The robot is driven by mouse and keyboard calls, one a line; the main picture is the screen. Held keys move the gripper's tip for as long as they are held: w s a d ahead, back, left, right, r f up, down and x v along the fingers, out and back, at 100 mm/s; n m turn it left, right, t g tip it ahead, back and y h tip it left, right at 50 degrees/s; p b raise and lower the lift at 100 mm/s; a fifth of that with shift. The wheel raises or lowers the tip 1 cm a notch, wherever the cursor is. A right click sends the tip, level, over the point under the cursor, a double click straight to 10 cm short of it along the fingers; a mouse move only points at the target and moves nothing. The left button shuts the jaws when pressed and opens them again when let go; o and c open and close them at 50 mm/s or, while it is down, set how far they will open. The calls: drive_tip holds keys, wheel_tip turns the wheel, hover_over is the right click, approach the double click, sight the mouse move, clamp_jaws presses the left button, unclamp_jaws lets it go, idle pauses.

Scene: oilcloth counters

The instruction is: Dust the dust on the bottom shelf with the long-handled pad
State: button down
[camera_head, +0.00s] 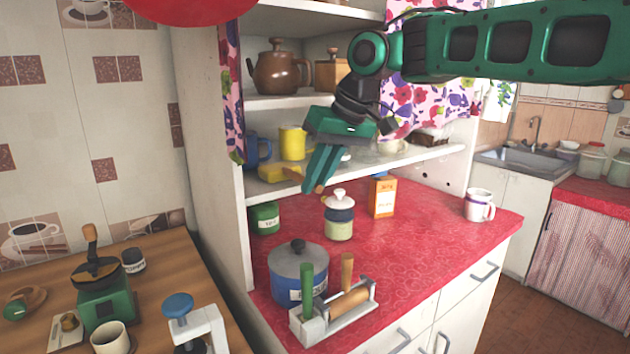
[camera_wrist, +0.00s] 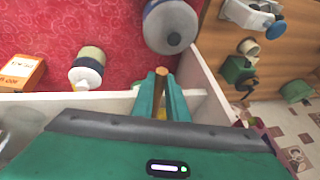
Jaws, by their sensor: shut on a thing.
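My gripper (camera_head: 318,184) reaches in front of the cupboard and points down at the front of the bottom shelf (camera_head: 415,158). It is shut on the wooden handle of the long-handled pad; the handle end pokes out between the fingers in the wrist view (camera_wrist: 161,73). The yellow pad (camera_head: 274,173) is left of the fingers, at the shelf's left part; I cannot tell whether it touches the board. In the wrist view, only a bit of yellow shows behind the fingers. I cannot make out the dust; my gripper and arm hide part of the shelf.
A blue mug (camera_head: 258,151) and a yellow mug (camera_head: 293,142) stand on the bottom shelf near the pad. A teapot (camera_head: 282,70) is on the shelf above. Below, the red counter holds a pot (camera_head: 298,275), a jar (camera_head: 339,222) and an orange box (camera_head: 382,197). A floral curtain (camera_head: 231,90) hangs left.

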drive_tip(key=shift+w+d, duration=0.55)
drive_tip(key=shift+d, duration=0.25)
drive_tip(key=shift+w+d, duration=0.55)
drive_tip(key=shift+d, duration=0.3)
drive_tip(key=shift+w+d, duration=0.55)
drive_tip(key=shift+d, duration=0.25)
drive_tip(key=shift+s+a, duration=0.55)
drive_tip(key=shift+a, duration=0.25)
drive_tip(key=shift+s+a, duration=0.6)
drive_tip(key=shift+a, duration=0.25)
drive_tip(key=shift+s+a, duration=0.55)
drive_tip(key=shift+a, duration=0.25)
drive_tip(key=w+d, duration=0.3)
drive_tip(key=d, duration=0.2)
drive_tip(key=shift+w, duration=0.2)
